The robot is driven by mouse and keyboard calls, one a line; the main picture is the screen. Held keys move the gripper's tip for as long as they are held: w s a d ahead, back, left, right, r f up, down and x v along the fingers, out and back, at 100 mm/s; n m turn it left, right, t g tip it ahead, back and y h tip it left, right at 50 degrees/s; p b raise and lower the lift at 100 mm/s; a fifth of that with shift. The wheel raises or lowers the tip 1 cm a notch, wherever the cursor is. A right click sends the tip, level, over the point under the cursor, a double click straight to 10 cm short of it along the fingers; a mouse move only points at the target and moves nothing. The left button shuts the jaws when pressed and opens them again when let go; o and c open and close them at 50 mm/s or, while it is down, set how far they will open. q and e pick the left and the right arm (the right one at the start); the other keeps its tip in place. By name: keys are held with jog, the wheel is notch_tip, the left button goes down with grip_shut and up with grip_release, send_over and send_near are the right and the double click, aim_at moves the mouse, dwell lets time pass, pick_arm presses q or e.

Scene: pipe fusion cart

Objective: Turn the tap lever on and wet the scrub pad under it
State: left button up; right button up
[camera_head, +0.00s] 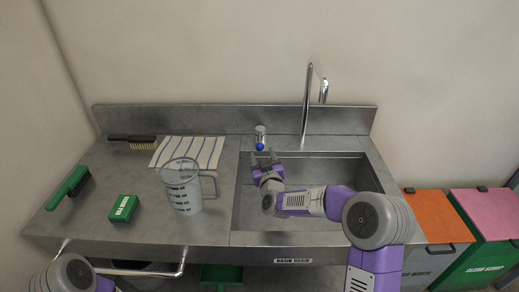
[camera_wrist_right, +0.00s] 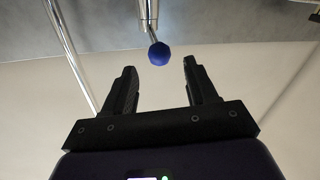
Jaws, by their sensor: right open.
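The tap lever with its blue knob (camera_head: 260,146) stands at the back edge of the sink, left of the tall curved spout (camera_head: 308,95). In the right wrist view the blue knob (camera_wrist_right: 159,54) hangs from a thin metal stem, beyond and between my fingertips. My right gripper (camera_head: 263,157) is open and empty just in front of the knob, apart from it; its fingers also show in the right wrist view (camera_wrist_right: 160,75). The green scrub pad (camera_head: 123,208) lies on the left counter, dry-looking. My left arm shows only at the lower left; its gripper is out of view.
The sink basin (camera_head: 245,212) lies under my right arm. Orange-lidded (camera_head: 436,217) and pink-lidded bins (camera_head: 484,212) stand right.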

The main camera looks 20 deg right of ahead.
aim_at(260, 149)
jog(key=shift+w+d+b, duration=0.15)
jog(key=shift+w+b, duration=0.05)
jog(key=shift+w, duration=1.25)
jog(key=shift+w+d+b, duration=0.1)
jog(key=shift+w+b, duration=0.1)
jog(key=shift+w, duration=1.2)
grip_shut()
